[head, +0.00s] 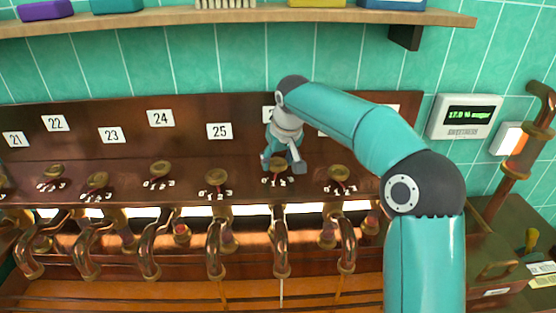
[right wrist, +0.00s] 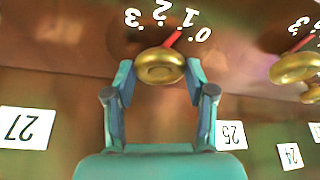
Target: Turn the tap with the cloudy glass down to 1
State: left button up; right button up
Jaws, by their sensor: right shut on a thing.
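My right gripper (head: 281,158) is shut on a round brass tap knob (head: 277,165) below a number plate that my arm mostly covers. In the right wrist view the gripper's two fingers (right wrist: 160,85) flank the brass knob (right wrist: 158,67). A red pointer (right wrist: 172,40) on this knob points at about 1 on the upside-down scale. Below this tap's copper spout (head: 282,255) a thin whitish stream (head: 281,292) runs down. I cannot make out a cloudy glass clearly. My left gripper is not in view.
Similar brass knobs stand close on both sides, at plate 25 (head: 216,177) and to the right (head: 339,173). A wooden shelf (head: 240,17) hangs above. A display (head: 466,116) on the right wall reads 17.0 % sugar.

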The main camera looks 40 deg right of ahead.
jog(key=o, duration=1.2)
jog(key=shift+c, duration=0.2)
jog(key=v, duration=1.2)
jog(key=shift+f, duration=0.15)
